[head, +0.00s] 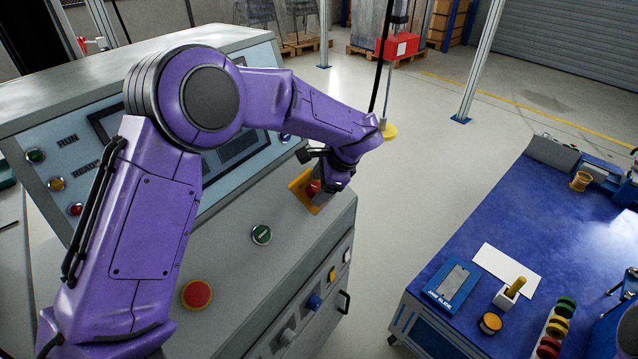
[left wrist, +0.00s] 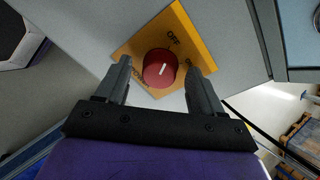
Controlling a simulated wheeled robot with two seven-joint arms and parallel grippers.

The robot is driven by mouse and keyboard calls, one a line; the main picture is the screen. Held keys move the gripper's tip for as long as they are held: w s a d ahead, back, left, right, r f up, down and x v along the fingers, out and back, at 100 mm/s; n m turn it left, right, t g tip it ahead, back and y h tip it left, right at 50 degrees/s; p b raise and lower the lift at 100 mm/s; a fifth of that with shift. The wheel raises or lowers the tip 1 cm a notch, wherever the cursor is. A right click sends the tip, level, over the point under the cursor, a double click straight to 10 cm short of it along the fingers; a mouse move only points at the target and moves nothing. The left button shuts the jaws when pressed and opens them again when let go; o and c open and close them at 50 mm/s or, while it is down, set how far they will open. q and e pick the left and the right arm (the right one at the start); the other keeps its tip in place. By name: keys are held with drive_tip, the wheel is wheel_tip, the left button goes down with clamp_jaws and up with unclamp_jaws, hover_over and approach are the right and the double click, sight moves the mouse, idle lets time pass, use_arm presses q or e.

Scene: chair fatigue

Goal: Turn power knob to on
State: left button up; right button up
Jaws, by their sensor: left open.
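The power knob (left wrist: 160,68) is a round red knob with a white pointer line, on a yellow plate (left wrist: 188,32) with the word OFF printed on it; another word is partly hidden. In the left wrist view my left gripper (left wrist: 160,80) is open, its two fingers on either side of the knob with gaps on both sides. In the head view the knob (head: 313,188) and its yellow plate (head: 301,183) sit at the right end of the console top, partly covered by my left gripper (head: 318,190). My right gripper is not clearly in view.
A blue workbench (head: 440,240) with tools and a paper sheet (head: 506,270) stands at the right. Open floor lies between them.

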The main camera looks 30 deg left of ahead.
use_arm(q)
drive_tip(key=c, duration=1.1)
drive_tip(key=shift+o, duration=0.3)
drive_tip(key=shift+m, duration=1.1)
drive_tip(key=m, duration=0.2)
drive_tip(key=shift+m, duration=0.3)
drive_tip(key=m, duration=0.3)
drive_tip(key=shift+g+y, duration=0.3)
drive_tip(key=shift+w+d+m+p, duration=0.1)
drive_tip(key=shift+m+p, duration=0.5)
drive_tip(key=shift+m, duration=1.3)
